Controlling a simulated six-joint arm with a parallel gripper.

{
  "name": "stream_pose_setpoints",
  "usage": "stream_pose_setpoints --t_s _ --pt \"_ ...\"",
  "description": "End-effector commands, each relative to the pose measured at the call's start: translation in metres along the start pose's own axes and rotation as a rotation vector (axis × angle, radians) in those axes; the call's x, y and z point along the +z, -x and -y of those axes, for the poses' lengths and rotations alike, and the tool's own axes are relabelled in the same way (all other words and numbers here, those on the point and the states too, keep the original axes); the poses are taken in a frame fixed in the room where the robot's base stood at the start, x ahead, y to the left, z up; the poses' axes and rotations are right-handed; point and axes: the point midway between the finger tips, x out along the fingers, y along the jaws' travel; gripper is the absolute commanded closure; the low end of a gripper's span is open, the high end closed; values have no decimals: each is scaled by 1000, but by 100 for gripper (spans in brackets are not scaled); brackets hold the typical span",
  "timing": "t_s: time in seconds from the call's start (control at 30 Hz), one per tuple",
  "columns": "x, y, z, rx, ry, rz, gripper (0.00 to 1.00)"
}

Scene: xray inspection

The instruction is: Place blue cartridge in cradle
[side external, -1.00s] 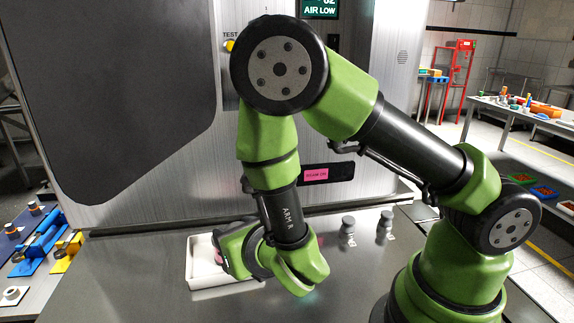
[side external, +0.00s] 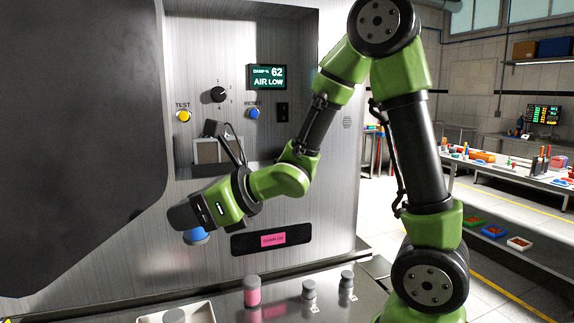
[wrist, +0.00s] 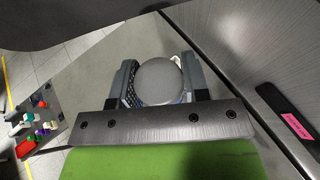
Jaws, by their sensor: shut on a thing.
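In the side view, the blue cartridge (side external: 196,236) hangs below my gripper (side external: 192,226), in front of the machine's metal face and above the table. In the wrist view, its round grey top (wrist: 160,82) sits between the two dark fingers of my gripper (wrist: 160,84), which are shut on it. A little blue shows at its lower right edge. The fingers are mostly hidden in the side view. I cannot pick out the cradle for certain; a framed grey piece (side external: 206,151) stands in the machine's recess, behind my arm.
A pink cartridge (side external: 252,292) stands upright on the metal table, with two small grey-capped bottles (side external: 309,291) (side external: 347,281) to its right. A pale tray (side external: 205,310) holding a grey-topped piece is at the bottom edge. The machine's knob (side external: 218,94) and buttons are above my gripper.

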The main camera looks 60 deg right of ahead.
Motion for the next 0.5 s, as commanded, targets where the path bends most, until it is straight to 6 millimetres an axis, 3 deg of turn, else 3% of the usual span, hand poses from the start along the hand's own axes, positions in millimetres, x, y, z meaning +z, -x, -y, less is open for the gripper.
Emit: stream_pose_setpoints --t_s 0.27,0.5 --pt "3 20 12 41 18 2 86" --pt "24 16 71 -173 -71 5 86"
